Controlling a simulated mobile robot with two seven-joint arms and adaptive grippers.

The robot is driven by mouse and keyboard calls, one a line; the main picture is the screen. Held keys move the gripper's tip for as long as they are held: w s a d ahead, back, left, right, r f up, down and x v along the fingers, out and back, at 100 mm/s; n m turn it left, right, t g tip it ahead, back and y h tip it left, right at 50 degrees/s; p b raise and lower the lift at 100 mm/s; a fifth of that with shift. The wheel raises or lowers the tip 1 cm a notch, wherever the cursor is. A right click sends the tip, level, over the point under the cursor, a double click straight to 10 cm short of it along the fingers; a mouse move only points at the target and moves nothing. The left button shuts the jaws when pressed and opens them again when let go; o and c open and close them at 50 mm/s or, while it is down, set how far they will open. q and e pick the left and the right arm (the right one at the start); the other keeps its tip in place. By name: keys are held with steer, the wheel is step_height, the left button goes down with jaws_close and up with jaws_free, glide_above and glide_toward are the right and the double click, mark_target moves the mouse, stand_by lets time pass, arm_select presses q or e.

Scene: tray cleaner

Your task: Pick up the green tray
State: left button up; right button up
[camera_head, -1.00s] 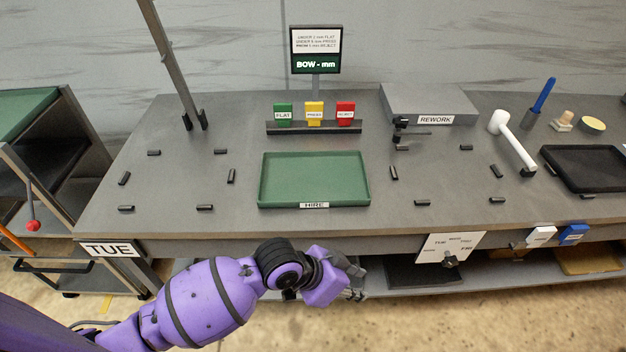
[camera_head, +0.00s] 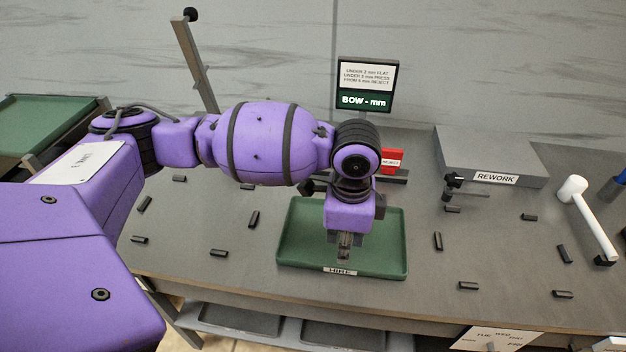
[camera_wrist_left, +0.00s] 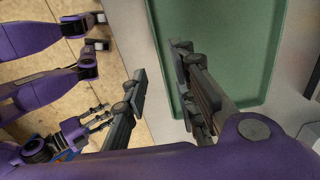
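The green tray (camera_head: 303,238) lies flat on the grey table, its HIRE label on the front edge. My left gripper (camera_head: 344,247) points down over the front middle of the tray and hides part of it. In the left wrist view, the left gripper (camera_wrist_left: 160,82) is open and empty. One finger is over the green tray (camera_wrist_left: 238,48), and the other is outside its rim, with the rim between them. I cannot tell whether the fingers touch it. What appears to be my right gripper (camera_wrist_left: 98,120) shows low at the left of that view; its opening is unclear.
A grey REWORK block (camera_head: 490,155) and a white-handled mallet (camera_head: 592,218) are on the right. Several small black blocks lie around the tray. A sign on a post (camera_head: 366,88) and a red REJECT card (camera_head: 391,160) stand behind it. A metal post (camera_head: 196,65) rises at back left.

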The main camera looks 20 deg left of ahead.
mark_target(341, 267)
arm_select(q)
step_height(341, 267, down, 2)
steer(key=shift+w+f, duration=0.1)
steer(key=shift+s+f, duration=0.3)
steer(key=shift+f, duration=0.25)
step_height(341, 267, down, 4)
steer(key=shift+w+r, duration=0.1)
steer(key=shift+f, duration=0.25)
steer(key=shift+r, duration=0.1)
jaws_close()
arm_select(e)
steer(key=shift+s+d+f, duration=0.15)
steer(key=shift+s+f, duration=0.35)
steer(key=shift+s, duration=0.35)
steer(key=shift+s, duration=0.1)
